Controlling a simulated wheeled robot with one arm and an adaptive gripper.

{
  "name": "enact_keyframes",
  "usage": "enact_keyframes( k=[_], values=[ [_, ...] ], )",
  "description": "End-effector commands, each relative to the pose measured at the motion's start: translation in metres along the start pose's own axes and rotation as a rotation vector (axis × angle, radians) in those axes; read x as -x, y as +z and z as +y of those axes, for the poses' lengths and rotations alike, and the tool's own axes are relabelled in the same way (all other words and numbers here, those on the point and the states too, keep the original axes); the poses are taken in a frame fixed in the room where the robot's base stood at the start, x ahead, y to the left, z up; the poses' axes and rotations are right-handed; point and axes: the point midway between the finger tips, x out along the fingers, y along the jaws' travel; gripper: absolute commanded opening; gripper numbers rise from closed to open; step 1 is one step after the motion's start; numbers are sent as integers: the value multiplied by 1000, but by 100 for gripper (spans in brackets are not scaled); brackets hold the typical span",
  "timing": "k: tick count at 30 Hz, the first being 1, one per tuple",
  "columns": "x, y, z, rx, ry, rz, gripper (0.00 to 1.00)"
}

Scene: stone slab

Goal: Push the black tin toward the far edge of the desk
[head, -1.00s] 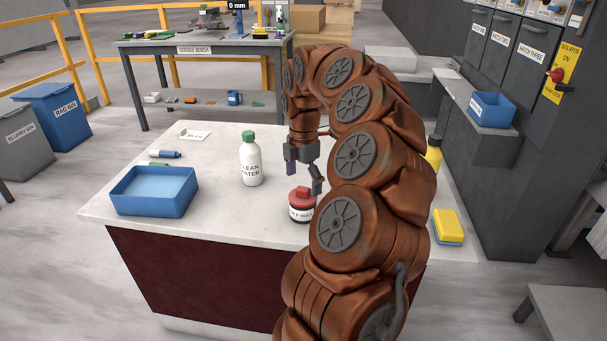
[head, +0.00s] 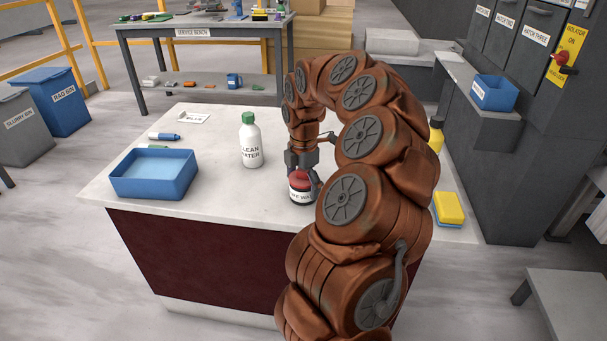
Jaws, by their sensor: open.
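The black tin (head: 302,197) stands upright near the front edge of the pale stone slab (head: 236,205). It has a red top and a white label that ends in "WAX". My gripper (head: 302,174) points down at the tin, open, with its fingers low about the red top. One dark finger shows at the tin's right side. I cannot tell whether the fingers touch it. My arm hides the slab to the right of the tin.
A white "CLEAN WATER" bottle (head: 250,143) with a green cap stands behind and left of the tin. A blue tray (head: 153,187) sits at the left. A yellow-and-blue sponge (head: 448,208) and a partly hidden yellow bottle (head: 436,138) are at the right.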

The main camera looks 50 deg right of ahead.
Motion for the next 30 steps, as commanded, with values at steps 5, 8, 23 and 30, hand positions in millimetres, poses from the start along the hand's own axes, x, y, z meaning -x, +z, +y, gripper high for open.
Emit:
enact_keyframes(
  k=[5, 8, 23, 30],
  values=[
    [-7, 0, 0, 0, -1, 1, 100],
    [-7, 0, 0, 0, -1, 1, 100],
    [-7, -1, 0, 1, -1, 1, 57],
    [-7, -1, 0, 1, -2, 1, 32]
  ],
)
